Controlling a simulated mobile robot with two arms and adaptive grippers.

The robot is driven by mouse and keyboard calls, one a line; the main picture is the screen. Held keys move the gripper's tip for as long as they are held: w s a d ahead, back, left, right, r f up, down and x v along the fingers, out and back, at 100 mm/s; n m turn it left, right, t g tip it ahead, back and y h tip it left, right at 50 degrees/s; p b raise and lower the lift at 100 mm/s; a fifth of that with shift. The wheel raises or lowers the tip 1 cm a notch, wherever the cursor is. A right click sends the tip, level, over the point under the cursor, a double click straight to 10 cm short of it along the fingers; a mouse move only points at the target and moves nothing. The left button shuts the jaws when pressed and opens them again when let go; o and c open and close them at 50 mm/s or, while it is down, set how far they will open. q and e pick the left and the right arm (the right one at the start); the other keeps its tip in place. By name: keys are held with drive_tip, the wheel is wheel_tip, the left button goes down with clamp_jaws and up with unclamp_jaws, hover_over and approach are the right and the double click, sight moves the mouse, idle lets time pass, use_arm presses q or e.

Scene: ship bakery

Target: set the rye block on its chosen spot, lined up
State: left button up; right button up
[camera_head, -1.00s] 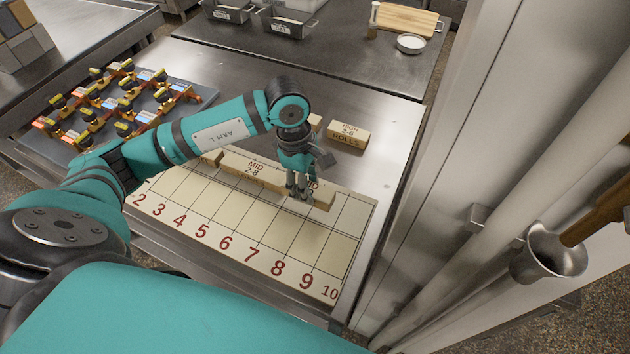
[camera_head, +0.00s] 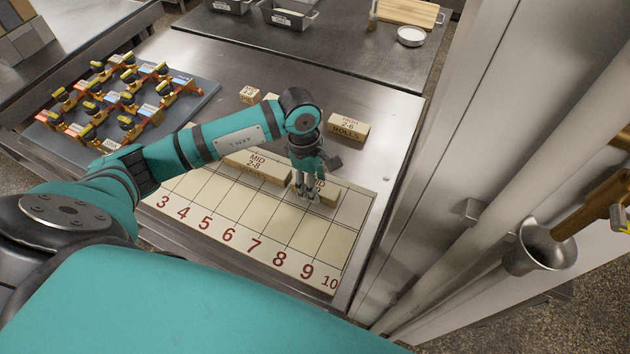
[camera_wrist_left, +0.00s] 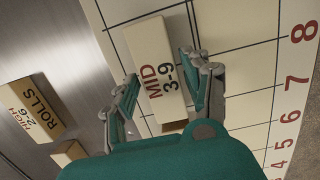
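A pale block marked MID 3-9 (camera_head: 325,191) lies on the numbered grid board (camera_head: 240,208), above columns 8 and 9. It also shows in the left wrist view (camera_wrist_left: 153,52). Its third label line is hidden, so I cannot tell if it is the rye block. My left gripper (camera_head: 308,194) is low over it. In the left wrist view its fingers (camera_wrist_left: 163,72) are spread on either side of the block, with a visible gap on the right side. A block marked MID 2-8 (camera_head: 258,163) lies to its left. My right gripper is not in view.
A block marked HIGH 2-6 ROLLS (camera_head: 348,127) and a small block (camera_head: 250,95) stand on the steel table behind. A tall steel panel (camera_head: 450,150) bounds the right. The board's front cells are clear.

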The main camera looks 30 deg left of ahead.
use_arm(q)
drive_tip(key=shift+o, duration=0.7)
drive_tip(key=shift+r+p, duration=0.25)
drive_tip(key=shift+p, duration=0.05)
wheel_tip(320, 180, up, 12)
drive_tip(key=a+b, duration=0.1)
drive_tip(key=b, duration=0.2)
drive_tip(key=shift+a+f+b, duration=0.15)
drive_tip(key=shift+a+b, duration=0.25)
